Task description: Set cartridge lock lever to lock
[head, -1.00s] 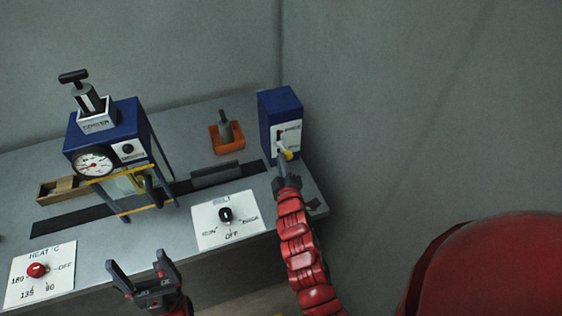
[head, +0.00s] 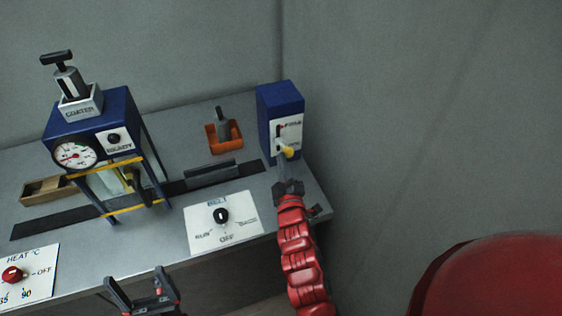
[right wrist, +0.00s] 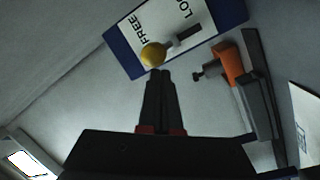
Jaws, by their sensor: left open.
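The blue box (head: 268,122) at the back right of the bench has a white plate (head: 294,134) and a lever with a yellow knob (head: 287,152). In the right wrist view the plate (right wrist: 205,22) reads "FREE" and part of "LOCK"; the knob (right wrist: 153,54) stands out from a dark slot (right wrist: 187,37). My right gripper (head: 284,163) is at the knob. Its fingers (right wrist: 160,74) are shut together, their tips just at the knob; contact is unclear. My left gripper (head: 137,279) is open and empty at the bench's front edge.
The blue coater (head: 92,112) with gauge stands at left. An orange tray (head: 224,146) holds a grey item left of the box. Belt plate (head: 247,236) and heat plate (head: 36,284) lie at the front. A wall rises behind and right of the box.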

